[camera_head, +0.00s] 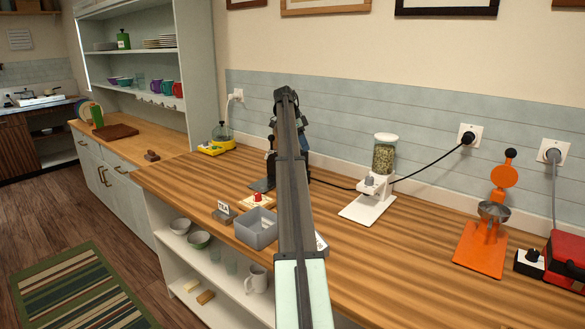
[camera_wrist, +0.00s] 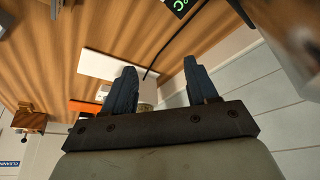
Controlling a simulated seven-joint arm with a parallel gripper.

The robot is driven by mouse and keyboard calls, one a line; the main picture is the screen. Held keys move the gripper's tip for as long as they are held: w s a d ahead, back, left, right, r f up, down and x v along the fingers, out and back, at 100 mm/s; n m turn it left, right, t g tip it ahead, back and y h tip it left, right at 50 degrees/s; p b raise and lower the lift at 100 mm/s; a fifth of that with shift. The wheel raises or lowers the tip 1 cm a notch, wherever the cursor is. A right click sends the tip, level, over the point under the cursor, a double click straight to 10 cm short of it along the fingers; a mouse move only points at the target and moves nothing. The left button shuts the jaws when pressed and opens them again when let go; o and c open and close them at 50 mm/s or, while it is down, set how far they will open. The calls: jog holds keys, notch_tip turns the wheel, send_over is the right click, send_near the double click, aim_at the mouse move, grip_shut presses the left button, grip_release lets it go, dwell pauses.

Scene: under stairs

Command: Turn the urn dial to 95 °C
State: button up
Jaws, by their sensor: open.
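My gripper (camera_wrist: 160,75) shows in the wrist view with its two dark fingers apart and nothing seen between them. In the head view my arm runs up the middle and hides its fingers. A dark panel with green "°C" lettering (camera_wrist: 178,5) is cut off at the top of the wrist view, so no number can be read. I cannot make out the urn or its dial for sure. A black stand (camera_head: 262,185) shows beside my arm in the head view, partly hidden by it.
A white grinder with a glass jar (camera_head: 384,155) stands right of my arm, its black cable running to a wall socket. Farther right is an orange press (camera_head: 481,250). A grey bin (camera_head: 255,240) and a yellow-based glass kettle (camera_head: 218,146) are left. Bare counter lies between grinder and press.

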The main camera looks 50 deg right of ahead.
jog(key=s+d+f+t+y, duration=0.1)
jog(key=s+d, duration=0.3)
jog(key=s, duration=0.5)
jog(key=w+a+n+t+y, duration=0.1)
jog(key=w+a+n+t, duration=0.15)
jog(key=n, duration=1.15)
jog(key=w+a+n+t+y, duration=0.2)
jog(key=w+n+t, duration=0.2)
jog(key=n, duration=1)
jog(key=x, duration=1.3)
jog(key=shift+w+a+f, duration=0.1)
jog(key=shift+w, duration=0.35)
jog(key=shift+c, duration=0.4)
